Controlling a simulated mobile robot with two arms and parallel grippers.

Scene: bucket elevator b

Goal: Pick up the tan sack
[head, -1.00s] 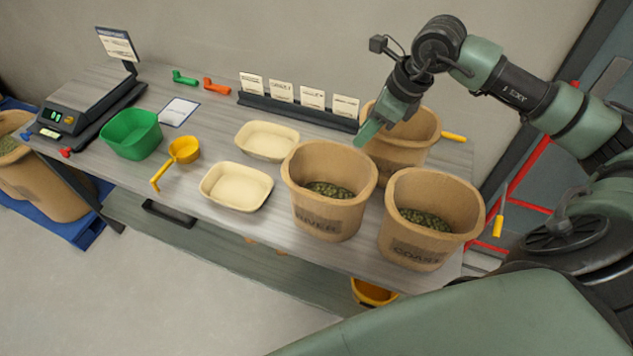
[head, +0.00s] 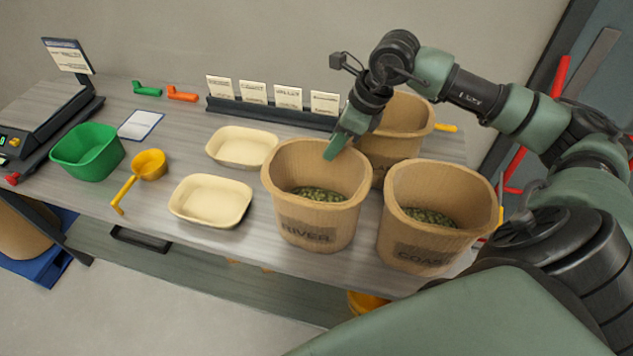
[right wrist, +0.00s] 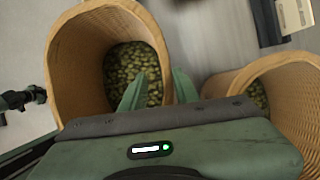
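Three open tan sacks stand on the bench in the head view. The sack marked RIVER (head: 312,236) and the sack marked COAST (head: 425,250) are in front, both with dark green beans inside. A third sack (head: 400,140) stands behind them, partly hidden by my right arm. My right gripper (head: 335,148) points down by the back rim of the RIVER sack; contact cannot be told. In the right wrist view my gripper (right wrist: 158,90) has its fingers apart, over a bean-filled sack (right wrist: 82,60). A second sack (right wrist: 285,90) is at the right there. My left gripper is not in view.
Two cream trays (head: 212,201), a yellow scoop (head: 148,165) and a green bin (head: 88,152) lie left of the sacks. A card rack (head: 270,112) runs along the back. The RIVER and COAST sacks stand close together. Bare bench shows at the front left.

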